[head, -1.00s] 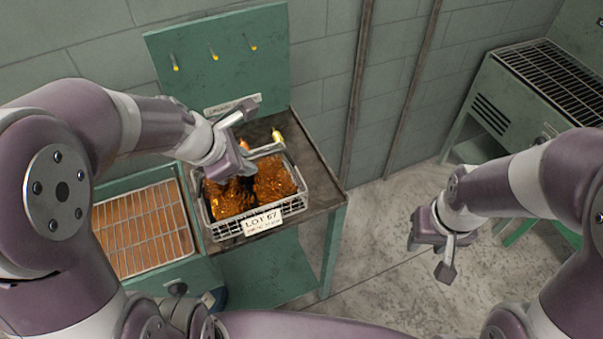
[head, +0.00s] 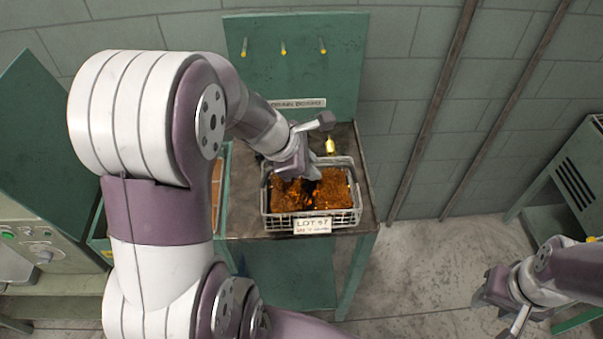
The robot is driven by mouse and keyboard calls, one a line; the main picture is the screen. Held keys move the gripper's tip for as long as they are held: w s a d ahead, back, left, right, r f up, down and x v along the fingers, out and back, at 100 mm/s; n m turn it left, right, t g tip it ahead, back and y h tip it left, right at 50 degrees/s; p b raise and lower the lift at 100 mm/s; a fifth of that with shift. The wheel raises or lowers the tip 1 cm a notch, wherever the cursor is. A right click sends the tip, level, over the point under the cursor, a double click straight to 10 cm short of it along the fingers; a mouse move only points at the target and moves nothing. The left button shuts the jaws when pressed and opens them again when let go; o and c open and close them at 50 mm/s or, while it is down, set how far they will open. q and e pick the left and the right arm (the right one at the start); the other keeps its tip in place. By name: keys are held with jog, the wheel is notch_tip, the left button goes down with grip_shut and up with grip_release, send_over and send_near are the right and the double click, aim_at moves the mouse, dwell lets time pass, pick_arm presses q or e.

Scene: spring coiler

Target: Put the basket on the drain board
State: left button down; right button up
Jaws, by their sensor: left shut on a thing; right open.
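The basket (head: 350,216) is a grey wire basket filled with orange-brown coils, with a white LOT 57 tag on its front. It appears upright over the dark top of the drain board (head: 250,224), a green stand with a tall back panel. I cannot tell whether its base touches that top. My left gripper (head: 312,150) is at the basket's back rim, shut on the basket; the exact grip is partly hidden. My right gripper (head: 502,304) is open and empty, low at the right, away from the basket.
A green back panel (head: 290,65) with several yellow pegs rises behind the basket. A yellow-tipped part (head: 330,145) stands just behind the basket. A green cabinet (head: 568,185) is at the right. The floor (head: 420,265) between is clear. A control panel (head: 40,245) is at the left.

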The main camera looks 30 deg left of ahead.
pick_arm(q)
jog(key=w+a+f, duration=0.1)
jog(key=a, duration=0.1)
jog(key=w+a+f, duration=0.1)
jog(key=w, duration=0.1)
jog(key=shift+a+f, duration=0.35)
jog(key=shift+f, duration=0.05)
notch_tip(320, 180, down, 4)
jog(key=shift+r+b, duration=0.15)
jog(key=shift+b, duration=0.45)
jog(key=shift+f, duration=0.3)
jog(key=c, duration=1.1)
grip_release()
